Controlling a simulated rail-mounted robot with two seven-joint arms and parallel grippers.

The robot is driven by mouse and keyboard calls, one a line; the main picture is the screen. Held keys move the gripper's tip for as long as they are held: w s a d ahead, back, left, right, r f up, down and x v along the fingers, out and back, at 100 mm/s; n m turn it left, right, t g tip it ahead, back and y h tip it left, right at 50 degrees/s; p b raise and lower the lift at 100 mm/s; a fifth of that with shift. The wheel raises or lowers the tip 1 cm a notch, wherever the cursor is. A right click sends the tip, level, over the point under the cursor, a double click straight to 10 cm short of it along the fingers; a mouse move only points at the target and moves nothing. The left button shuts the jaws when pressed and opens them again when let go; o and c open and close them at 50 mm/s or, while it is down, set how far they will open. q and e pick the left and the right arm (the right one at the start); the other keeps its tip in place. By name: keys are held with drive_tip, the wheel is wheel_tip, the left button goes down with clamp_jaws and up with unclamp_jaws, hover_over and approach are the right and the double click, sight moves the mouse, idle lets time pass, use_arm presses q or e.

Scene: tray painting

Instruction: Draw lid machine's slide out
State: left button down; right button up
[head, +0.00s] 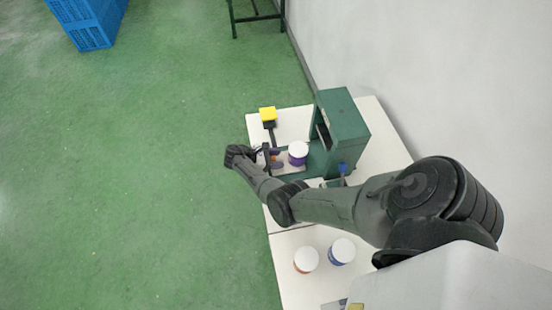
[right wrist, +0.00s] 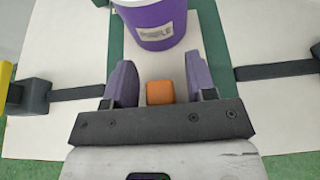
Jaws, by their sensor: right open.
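The lid machine (head: 345,118) is a green box-shaped frame on the white table near the wall. A pale slide plate (head: 288,168) lies at its left side. A purple can (head: 298,154) with a white lid stands on the plate; its label shows in the right wrist view (right wrist: 155,28). My right gripper (head: 277,158) is at the plate's left end. In the right wrist view its fingers (right wrist: 160,78) are open on either side of an orange block (right wrist: 160,92), with a gap on each side. My left gripper is out of view.
A yellow block on a dark bar (head: 268,114) lies beyond my gripper. A blue-topped piece (head: 342,168) is by the machine's near side. An orange can (head: 306,260) and a blue can (head: 342,251) stand on the nearer table. Green floor is clear to the left.

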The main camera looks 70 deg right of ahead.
drive_tip(key=b+v, duration=0.2)
drive_tip(key=v, duration=1.1)
drive_tip(key=shift+w+a+r, duration=0.15)
drive_tip(key=shift+w, duration=0.15)
drive_tip(key=shift+m, duration=0.3)
